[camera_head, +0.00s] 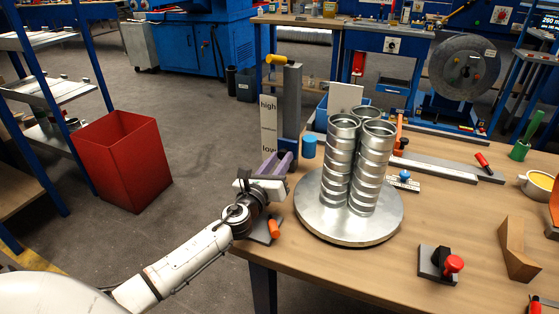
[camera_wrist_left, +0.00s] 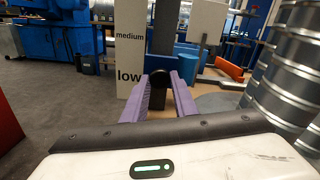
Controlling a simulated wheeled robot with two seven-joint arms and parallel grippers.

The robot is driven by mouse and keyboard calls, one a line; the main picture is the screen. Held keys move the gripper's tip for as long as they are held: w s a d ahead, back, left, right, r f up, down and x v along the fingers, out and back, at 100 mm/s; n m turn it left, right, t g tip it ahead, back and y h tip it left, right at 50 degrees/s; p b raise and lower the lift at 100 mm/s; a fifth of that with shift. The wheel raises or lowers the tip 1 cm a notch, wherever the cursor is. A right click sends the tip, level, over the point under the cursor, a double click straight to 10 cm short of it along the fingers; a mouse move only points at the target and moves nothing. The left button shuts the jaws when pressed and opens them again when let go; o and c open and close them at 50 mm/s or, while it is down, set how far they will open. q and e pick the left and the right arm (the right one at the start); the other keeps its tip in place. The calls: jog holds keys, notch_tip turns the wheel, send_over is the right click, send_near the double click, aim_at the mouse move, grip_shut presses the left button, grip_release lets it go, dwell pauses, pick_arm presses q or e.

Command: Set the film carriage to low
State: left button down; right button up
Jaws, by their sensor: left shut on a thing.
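An upright grey post (camera_head: 292,105) stands at the table's left edge beside a white scale board (camera_head: 268,123) lettered "high" at the top and "low" at the bottom. In the left wrist view the board (camera_wrist_left: 130,55) shows "medium" and "low". My left gripper (camera_head: 280,163), with purple fingers, is at the foot of the post. It is shut on a black round-ended handle (camera_wrist_left: 160,86), apparently the film carriage's, beside the word "low". The fingers hide most of the carriage in the head view.
Silver spiral ducts (camera_head: 340,160) stand on a round metal turntable (camera_head: 312,218) just right of my left gripper. A blue cylinder (camera_head: 309,147) is close by. A red-knobbed block (camera_head: 440,263) and wooden bracket (camera_head: 517,248) lie at the right. A red bin (camera_head: 124,160) is on the floor.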

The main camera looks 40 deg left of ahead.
pick_arm(q)
jog(key=shift+f+b, duration=0.35)
jog(key=shift+f, duration=0.6)
jog(key=c, duration=1.4)
grip_release()
jog(key=shift+c, duration=0.2)
pick_arm(e)
jog(key=shift+s+d+f, duration=0.1)
jog(key=shift+s+f, duration=0.2)
jog(key=shift+f, duration=0.3)
pick_arm(q)
jog(key=shift+s, duration=0.1)
jog(key=shift+s+d, duration=0.1)
jog(key=shift+s, duration=0.15)
jog(key=v, duration=0.9)
jog(key=shift+s+p, duration=0.35)
jog(key=shift+p, duration=0.05)
pick_arm(e)
jog(key=shift+w+r, duration=0.25)
jog(key=shift+r, duration=0.05)
